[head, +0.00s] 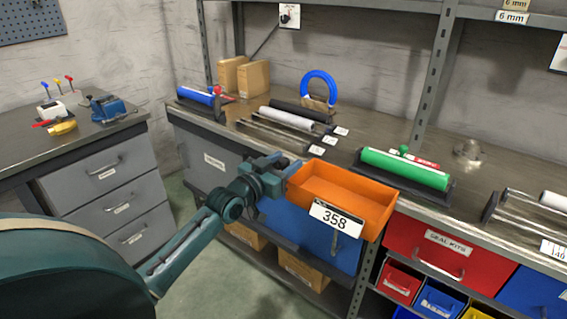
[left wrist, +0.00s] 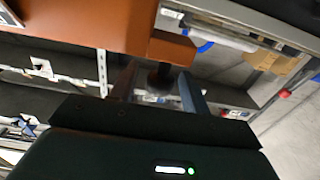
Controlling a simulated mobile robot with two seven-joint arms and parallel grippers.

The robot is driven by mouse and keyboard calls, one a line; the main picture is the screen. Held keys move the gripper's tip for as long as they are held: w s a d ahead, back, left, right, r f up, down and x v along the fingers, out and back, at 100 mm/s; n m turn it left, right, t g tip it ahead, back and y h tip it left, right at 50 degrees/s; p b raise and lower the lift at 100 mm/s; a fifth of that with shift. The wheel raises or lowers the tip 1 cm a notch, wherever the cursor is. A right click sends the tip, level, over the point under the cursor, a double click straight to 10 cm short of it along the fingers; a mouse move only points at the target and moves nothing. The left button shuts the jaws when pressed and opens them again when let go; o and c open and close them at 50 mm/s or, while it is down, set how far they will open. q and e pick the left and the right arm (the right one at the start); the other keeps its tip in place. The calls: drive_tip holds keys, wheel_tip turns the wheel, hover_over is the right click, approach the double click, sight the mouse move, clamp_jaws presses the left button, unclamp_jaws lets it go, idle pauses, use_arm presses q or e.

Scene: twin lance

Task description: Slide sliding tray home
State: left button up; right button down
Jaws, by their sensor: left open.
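The sliding tray is an orange open-topped box (head: 345,185) with a white label reading 358. It juts out from the front edge of the workbench, above a blue drawer front, and looks empty. My left gripper (head: 284,166) is at the tray's left side, near its back left corner. In the left wrist view the orange tray wall (left wrist: 90,22) fills the upper left. The left gripper's fingers (left wrist: 160,82) are apart there, with a small dark knob-like part between or just beyond them; I cannot tell whether they touch it. My right gripper is in neither view.
On the workbench (head: 343,158) stand a green roller (head: 405,169), a blue ring (head: 319,85) and several rods on racks. A red drawer (head: 430,250) is right of the tray. A grey drawer cabinet (head: 105,185) stands at left. Floor shows between cabinet and bench.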

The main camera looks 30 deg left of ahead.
use_arm(q)
clamp_jaws()
idle(0.5)
